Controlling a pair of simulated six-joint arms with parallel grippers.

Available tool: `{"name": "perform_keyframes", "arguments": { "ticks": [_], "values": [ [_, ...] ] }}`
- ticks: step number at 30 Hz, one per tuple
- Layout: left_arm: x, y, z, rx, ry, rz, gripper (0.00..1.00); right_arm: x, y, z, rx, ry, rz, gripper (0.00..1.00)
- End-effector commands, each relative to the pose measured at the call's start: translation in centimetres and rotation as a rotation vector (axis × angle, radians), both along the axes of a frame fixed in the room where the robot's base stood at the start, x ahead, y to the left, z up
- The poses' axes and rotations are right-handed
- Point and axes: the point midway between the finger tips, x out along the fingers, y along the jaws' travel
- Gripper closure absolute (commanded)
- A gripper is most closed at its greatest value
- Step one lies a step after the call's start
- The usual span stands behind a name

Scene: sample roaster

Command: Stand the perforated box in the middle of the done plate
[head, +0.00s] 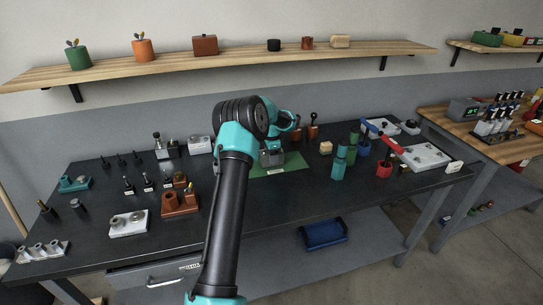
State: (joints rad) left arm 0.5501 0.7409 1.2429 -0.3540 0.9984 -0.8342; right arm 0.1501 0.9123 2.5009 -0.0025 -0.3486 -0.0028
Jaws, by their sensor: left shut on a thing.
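My left arm reaches up from the bottom middle and bends over at its black joint. My left gripper (272,158) points down over a green plate (297,163) near the middle of the dark table. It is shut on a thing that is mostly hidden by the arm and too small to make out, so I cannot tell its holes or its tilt. I cannot tell whether that thing touches the green plate. A small label sits at the plate's front edge. My right gripper is not in view.
Teal and green cylinders (338,168), a red cup (384,169) and a white plate (427,157) stand to the right. A brown block (180,204) and a white block (128,223) stand to the left. The table's front middle is clear.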

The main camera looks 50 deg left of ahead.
Motion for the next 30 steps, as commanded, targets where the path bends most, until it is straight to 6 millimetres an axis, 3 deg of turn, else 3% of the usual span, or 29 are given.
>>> {"name": "perform_keyframes", "arguments": {
  "ticks": [11,12,20,30],
  "values": [
    [0.01,0.02,-0.26,0.001,0.000,0.000,0.74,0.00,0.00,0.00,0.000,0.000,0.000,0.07],
    [-0.01,0.00,-0.34,0.000,0.001,0.000,0.34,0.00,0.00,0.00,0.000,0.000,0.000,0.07],
    [-0.01,0.00,-0.32,0.000,0.001,0.000,0.11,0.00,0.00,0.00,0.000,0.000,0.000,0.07],
    [0.01,0.02,0.10,0.001,0.000,0.000,0.11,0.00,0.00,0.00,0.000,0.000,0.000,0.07]
  ]
}}
